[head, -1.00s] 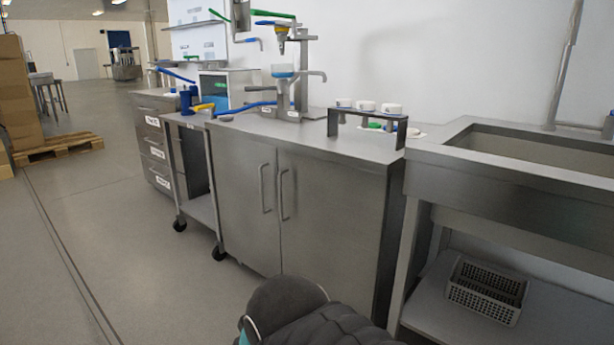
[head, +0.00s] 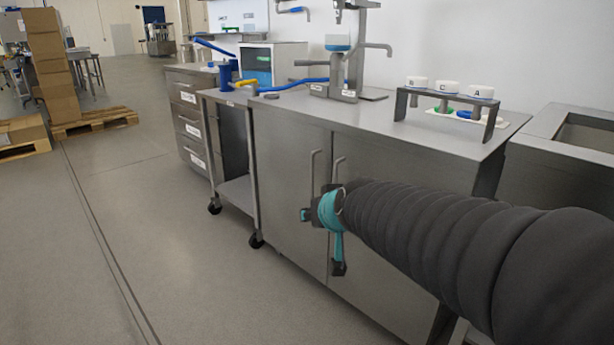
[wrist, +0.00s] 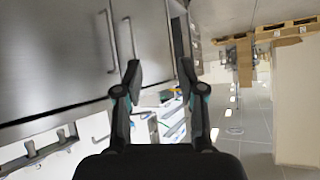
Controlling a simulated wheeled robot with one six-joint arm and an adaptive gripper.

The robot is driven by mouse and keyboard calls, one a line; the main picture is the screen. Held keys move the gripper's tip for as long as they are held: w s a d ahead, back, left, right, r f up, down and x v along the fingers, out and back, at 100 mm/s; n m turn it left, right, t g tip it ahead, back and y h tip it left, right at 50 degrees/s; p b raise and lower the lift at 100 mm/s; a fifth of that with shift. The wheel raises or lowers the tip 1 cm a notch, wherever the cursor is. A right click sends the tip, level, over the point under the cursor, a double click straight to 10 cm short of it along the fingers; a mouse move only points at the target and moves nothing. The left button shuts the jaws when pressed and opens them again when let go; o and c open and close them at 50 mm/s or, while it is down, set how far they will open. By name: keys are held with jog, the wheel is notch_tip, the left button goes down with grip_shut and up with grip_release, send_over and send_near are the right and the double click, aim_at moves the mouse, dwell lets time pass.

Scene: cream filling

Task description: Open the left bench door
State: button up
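The left bench door (head: 285,190) is a flat steel door. It looks shut, flush with the right bench door (head: 365,160). My gripper (head: 322,235) is in front of the doors, low by the handles, and my arm hides part of the right door. In the wrist view, which is upside down, my gripper (wrist: 159,68) is open and empty, with its fingers apart. The left door's handle (wrist: 130,40) shows near one finger; I cannot tell whether they touch.
A rack (head: 448,100) with white-capped containers and a dispenser (head: 338,60) stand on the bench top. A sink (head: 585,135) is at right. The floor in front is clear.

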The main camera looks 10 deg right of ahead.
jog(key=w+a+t+b, duration=0.1)
jog(key=w+t, duration=0.2)
jog(key=w, duration=1)
jog(key=m+t+h+b, duration=0.2)
jog(key=m+t+h, duration=0.15)
jog(key=h, duration=0.45)
send_near(312, 173)
jog(key=shift+m, duration=0.45)
jog(key=x, duration=1)
jog(key=shift+w+r, duration=0.1)
jog(key=shift+w, duration=0.15)
